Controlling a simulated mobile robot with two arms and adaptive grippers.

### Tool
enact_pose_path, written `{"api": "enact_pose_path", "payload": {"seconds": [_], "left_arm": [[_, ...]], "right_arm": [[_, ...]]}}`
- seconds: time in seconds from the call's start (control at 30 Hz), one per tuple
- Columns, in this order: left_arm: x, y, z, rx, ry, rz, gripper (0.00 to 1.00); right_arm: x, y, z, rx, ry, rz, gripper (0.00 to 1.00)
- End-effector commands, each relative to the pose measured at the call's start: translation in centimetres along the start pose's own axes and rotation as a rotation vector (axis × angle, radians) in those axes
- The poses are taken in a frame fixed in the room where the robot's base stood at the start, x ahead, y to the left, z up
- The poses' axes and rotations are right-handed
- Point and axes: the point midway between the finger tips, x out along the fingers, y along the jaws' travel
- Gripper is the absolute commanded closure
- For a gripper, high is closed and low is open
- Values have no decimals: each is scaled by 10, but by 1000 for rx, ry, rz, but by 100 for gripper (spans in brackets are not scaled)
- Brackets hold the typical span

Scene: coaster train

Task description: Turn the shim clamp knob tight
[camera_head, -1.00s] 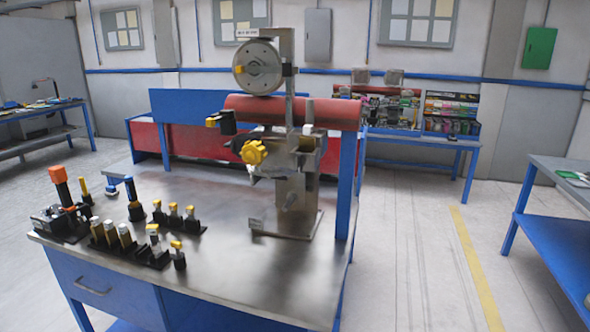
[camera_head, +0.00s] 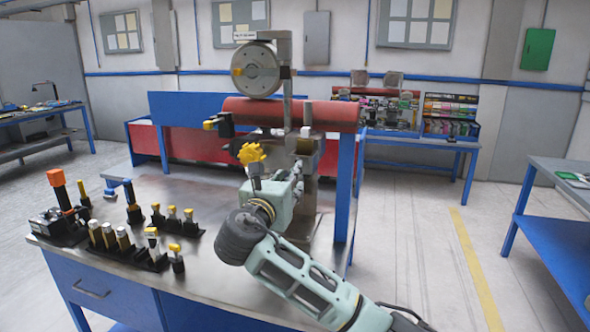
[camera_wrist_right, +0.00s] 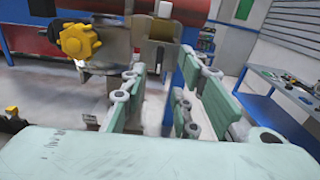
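The yellow lobed shim clamp knob (camera_head: 251,154) is on the front of the metal fixture (camera_head: 258,70) at the bench's right end. It also shows at the upper left of the right wrist view (camera_wrist_right: 78,40). My right gripper (camera_head: 284,182) is just below and right of the knob in the head view, partly overlapping the fixture. In the right wrist view my right gripper (camera_wrist_right: 165,85) has its green finger pads spread apart with nothing between them. The knob is left of and above the fingers, apart from them. My left gripper is not in view.
A red roller (camera_head: 335,114) lies behind the fixture, by a blue post (camera_head: 344,190). Several black and yellow tools (camera_head: 158,247) and an orange-topped tool (camera_head: 58,188) stand on the bench's left. The steel bench top (camera_head: 205,207) is bare between them and my right arm.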

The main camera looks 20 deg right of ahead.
Motion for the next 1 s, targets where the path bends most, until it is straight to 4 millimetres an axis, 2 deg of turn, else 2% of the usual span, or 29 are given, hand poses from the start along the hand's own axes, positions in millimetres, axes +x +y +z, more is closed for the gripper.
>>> {"api": "enact_pose_path", "payload": {"seconds": [0.2, 0.33, 0.5, 0.73, 1.0], "left_arm": [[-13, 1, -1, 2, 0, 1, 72], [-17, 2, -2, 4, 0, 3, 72], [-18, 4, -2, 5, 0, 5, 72], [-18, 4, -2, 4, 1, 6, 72], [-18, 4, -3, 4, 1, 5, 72]], "right_arm": [[38, -1, 2, 0, 4, -2, 72], [53, -1, 1, 2, 3, -1, 72], [62, 0, -1, 4, 4, 1, 72], [62, 0, -1, 5, 4, 2, 72], [62, 0, -1, 5, 4, 2, 96]]}}
